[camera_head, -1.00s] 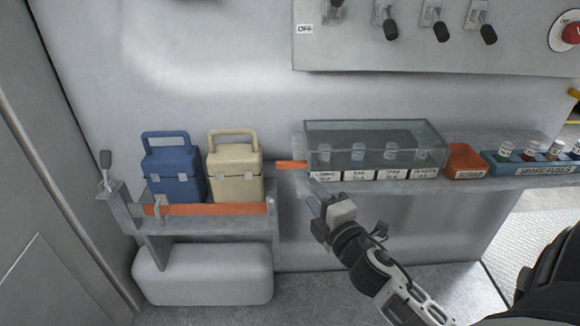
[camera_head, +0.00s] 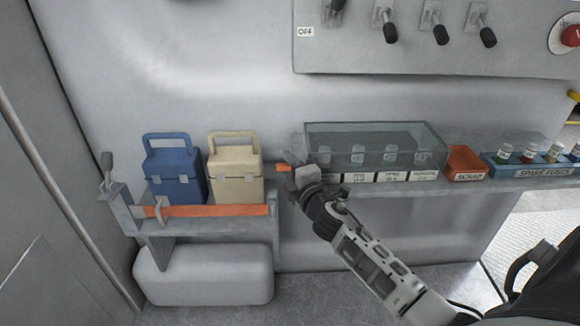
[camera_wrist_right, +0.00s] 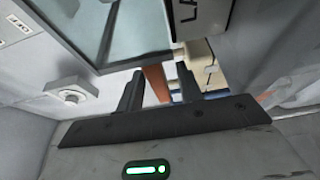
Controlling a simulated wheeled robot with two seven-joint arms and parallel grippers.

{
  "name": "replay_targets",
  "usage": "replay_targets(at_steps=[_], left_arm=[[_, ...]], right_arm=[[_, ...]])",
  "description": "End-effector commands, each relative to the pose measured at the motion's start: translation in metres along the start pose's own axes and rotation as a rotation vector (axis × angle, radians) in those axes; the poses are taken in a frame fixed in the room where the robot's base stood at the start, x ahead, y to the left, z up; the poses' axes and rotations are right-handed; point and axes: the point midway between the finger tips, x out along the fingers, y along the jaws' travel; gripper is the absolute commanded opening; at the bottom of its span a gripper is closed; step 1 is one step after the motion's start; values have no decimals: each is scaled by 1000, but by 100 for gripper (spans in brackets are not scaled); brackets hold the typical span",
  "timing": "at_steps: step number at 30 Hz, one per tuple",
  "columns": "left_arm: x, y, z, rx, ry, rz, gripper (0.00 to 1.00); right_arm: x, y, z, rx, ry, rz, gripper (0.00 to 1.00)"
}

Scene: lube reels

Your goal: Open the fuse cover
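The fuse cover (camera_head: 375,140) is a clear, glassy box lid over several fuses on the wall shelf. It is down over them. An orange tab (camera_head: 283,167) sticks out to the left by the cover's left end. My right gripper (camera_head: 290,164) is at that tab, just left of the cover. In the wrist view, the right gripper (camera_wrist_right: 160,85) has its two dark fingers apart, with the orange tab (camera_wrist_right: 156,82) showing between them. I cannot tell whether they touch it. The clear cover (camera_wrist_right: 138,28) also shows there. My left gripper is not in view.
A blue case (camera_head: 173,172) and a cream case (camera_head: 235,172) stand left of the gripper on a rack (camera_head: 205,226). An orange scrap bin (camera_head: 465,162) and a blue spare-fuse tray (camera_head: 530,171) sit right of the cover. A switch panel (camera_head: 420,55) hangs above.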

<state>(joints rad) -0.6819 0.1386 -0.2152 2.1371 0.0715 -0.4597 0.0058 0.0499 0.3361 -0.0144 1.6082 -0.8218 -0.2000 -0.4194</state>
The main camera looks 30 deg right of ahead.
Motion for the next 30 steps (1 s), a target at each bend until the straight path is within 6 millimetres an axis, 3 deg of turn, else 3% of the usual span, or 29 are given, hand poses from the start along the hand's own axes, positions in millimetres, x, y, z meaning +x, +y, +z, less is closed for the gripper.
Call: replay_targets(at_steps=[1, 5, 20, 30], left_arm=[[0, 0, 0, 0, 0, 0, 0], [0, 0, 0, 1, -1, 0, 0], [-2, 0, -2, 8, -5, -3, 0], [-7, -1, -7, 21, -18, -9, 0]], right_arm=[[0, 0, 0, 0, 0, 0, 36], [0, 0, 0, 0, 0, 0, 0], [2, 8, 2, -1, -4, 3, 0], [8, 28, 10, -2, -15, 10, 0]])
